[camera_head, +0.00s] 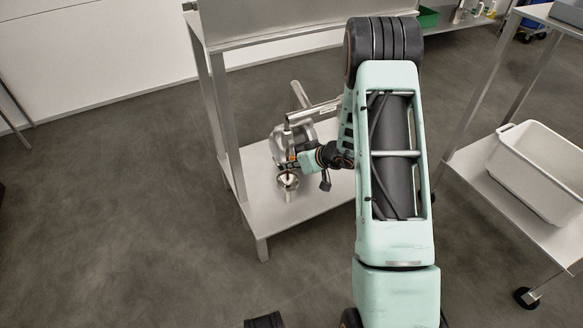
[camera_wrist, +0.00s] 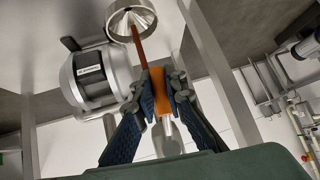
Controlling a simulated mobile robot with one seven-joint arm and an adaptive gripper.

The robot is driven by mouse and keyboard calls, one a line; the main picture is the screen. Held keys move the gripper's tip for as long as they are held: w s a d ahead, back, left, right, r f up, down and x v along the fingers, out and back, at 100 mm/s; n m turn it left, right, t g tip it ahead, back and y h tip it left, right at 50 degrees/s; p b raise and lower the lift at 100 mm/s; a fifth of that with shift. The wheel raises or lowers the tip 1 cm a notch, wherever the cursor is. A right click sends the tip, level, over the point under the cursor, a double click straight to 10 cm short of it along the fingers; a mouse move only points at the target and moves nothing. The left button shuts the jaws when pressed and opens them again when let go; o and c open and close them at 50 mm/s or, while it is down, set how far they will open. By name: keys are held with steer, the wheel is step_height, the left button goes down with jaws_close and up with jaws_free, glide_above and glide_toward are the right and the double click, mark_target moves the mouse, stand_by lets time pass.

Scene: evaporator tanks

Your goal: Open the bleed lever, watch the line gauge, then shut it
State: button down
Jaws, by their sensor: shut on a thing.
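My gripper (camera_wrist: 164,88) is shut on the orange bleed lever (camera_wrist: 158,82), with a dark jaw on each side of it. In the head view my gripper (camera_head: 303,161) is low beside the metal line assembly, and only a small orange patch shows there. A thin reddish-brown streak (camera_wrist: 138,46) runs between the lever area and a steel funnel (camera_wrist: 122,14); I cannot tell whether it is liquid or a rod. The funnel also shows in the head view (camera_head: 288,180), below my gripper. I cannot make out a gauge dial in either view.
A silver drum-shaped housing (camera_wrist: 97,80) with a dark label is close to the jaws. The line assembly stands on the lower shelf (camera_head: 262,212) of a steel table, between its legs. A white bin (camera_head: 538,165) sits on a cart at right. Open floor lies left.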

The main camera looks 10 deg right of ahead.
stand_by(0.4)
steer(key=c, duration=2)
jaws_free()
steer(key=shift+o, duration=0.2)
steer(key=shift+r, duration=0.1)
steer(key=v, duration=1.2)
